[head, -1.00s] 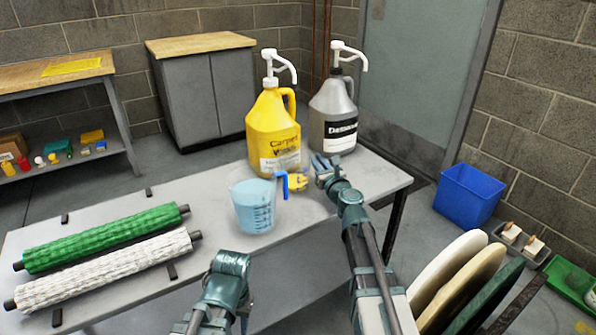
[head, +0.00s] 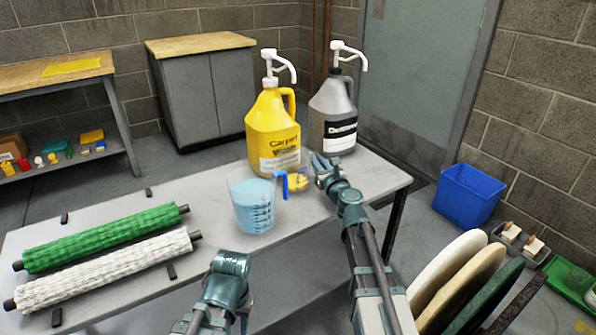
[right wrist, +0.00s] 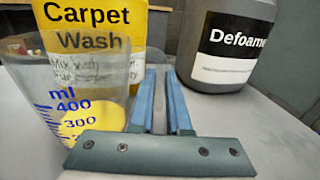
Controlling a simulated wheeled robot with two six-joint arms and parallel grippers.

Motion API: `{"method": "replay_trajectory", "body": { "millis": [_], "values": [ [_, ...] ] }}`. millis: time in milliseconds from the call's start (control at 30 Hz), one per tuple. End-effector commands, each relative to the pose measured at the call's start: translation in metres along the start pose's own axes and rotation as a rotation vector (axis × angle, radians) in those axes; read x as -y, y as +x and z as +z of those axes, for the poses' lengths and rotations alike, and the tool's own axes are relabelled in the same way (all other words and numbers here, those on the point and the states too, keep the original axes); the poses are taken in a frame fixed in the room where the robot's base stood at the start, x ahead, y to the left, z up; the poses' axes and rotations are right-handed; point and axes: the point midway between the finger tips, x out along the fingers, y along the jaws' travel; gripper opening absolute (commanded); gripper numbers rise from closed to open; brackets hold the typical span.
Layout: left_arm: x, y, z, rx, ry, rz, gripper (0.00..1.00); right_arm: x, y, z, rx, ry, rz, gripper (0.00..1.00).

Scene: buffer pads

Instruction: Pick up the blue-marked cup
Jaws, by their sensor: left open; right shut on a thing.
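The blue-marked cup (right wrist: 75,95) is a clear measuring cup with blue ml marks and yellow contents, at the left of the right wrist view. In the head view the cup (head: 297,182) is small, in front of the yellow jug. My right gripper (head: 318,160) is shut on it at the cup's right side; its blue fingers (right wrist: 163,85) are close together, and what lies between them is hard to make out. I cannot tell whether the cup is clear of the table. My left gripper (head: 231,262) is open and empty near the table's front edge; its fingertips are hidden.
A jug with blue liquid (head: 252,207) and a blue handle stands close left of the cup. The yellow Carpet Wash jug (head: 272,135) and grey Defoamer jug (head: 332,120) stand behind. Green (head: 100,240) and white (head: 105,268) rollers lie at the table's left.

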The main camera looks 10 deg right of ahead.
Motion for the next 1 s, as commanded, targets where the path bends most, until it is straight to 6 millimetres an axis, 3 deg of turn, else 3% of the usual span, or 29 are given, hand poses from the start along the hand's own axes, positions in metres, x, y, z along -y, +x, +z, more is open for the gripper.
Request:
{"method": "replay_trajectory", "body": {
  "millis": [1000],
  "values": [
    [0.0009, -0.0081, 0.0005, 0.000, 0.000, 0.000, 0.45, 0.0001, 0.0000, 0.0081, 0.000, 0.001, 0.000, 0.00]
  ]
}}
